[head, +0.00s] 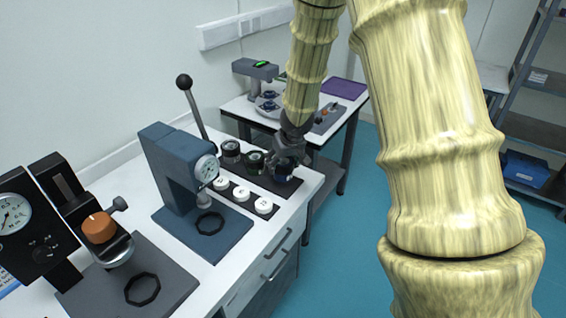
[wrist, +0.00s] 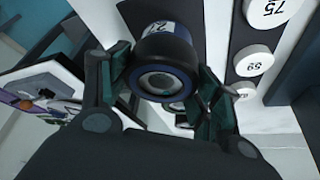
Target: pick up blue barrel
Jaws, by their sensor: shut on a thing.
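The blue barrel (wrist: 163,80) is a short dark cylinder with a blue ring around its pale round end and a white label on its side. It sits between both fingers of my gripper (wrist: 166,72) in the wrist view, and the fingers are shut on it. In the head view, my gripper (head: 287,160) is at the right end of the black mat (head: 262,184), and the barrel (head: 283,177) shows partly below it. I cannot tell whether the barrel touches the mat.
Two similar dark barrels, one grey-ringed (head: 231,150) and one green-ringed (head: 253,161), stand to the left. White numbered discs (head: 263,205) lie on a strip in front. A blue press (head: 178,170) with a lever stands left. A second table (head: 347,118) is behind.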

